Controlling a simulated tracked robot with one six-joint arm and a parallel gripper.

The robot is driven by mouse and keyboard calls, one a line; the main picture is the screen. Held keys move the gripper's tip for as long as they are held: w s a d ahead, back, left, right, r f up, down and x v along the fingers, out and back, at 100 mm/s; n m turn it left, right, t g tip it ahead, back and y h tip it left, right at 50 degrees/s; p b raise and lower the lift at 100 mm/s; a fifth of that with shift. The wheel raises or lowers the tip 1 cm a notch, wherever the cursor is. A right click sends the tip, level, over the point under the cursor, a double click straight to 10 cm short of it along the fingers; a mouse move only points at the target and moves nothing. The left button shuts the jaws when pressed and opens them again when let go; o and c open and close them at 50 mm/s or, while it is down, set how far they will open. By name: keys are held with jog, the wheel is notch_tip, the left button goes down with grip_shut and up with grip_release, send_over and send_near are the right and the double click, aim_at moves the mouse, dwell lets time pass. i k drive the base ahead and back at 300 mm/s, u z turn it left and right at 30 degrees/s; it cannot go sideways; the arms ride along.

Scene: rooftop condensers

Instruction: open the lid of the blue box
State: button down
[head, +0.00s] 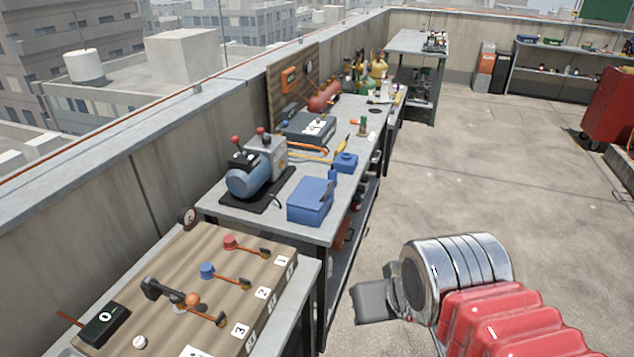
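The blue box (309,203) sits near the front edge of the grey workbench, in the middle of the head view. Its lid (312,189) looks shut, with a dark handle-like piece at its right side. A smaller blue object (346,163) stands behind it on the same bench. My gripper (372,302) is at the lower right, over the open floor beside the bench and apart from the box. Its grey end points left, and its fingers cannot be made out. Nothing is seen held in it.
A blue vacuum pump (250,180) with red knobs stands left of the box on a black mat. A wooden board (190,290) with numbered levers lies in front. Tools and cylinders crowd the bench behind. The concrete floor (480,160) to the right is clear.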

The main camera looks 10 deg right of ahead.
aim_at(311, 193)
jog(key=k, duration=1.25)
jog(key=z, duration=0.45)
jog(key=i, duration=1.35)
jog(key=u, duration=0.35)
jog(key=i, duration=0.95)
jog(key=u, duration=0.65)
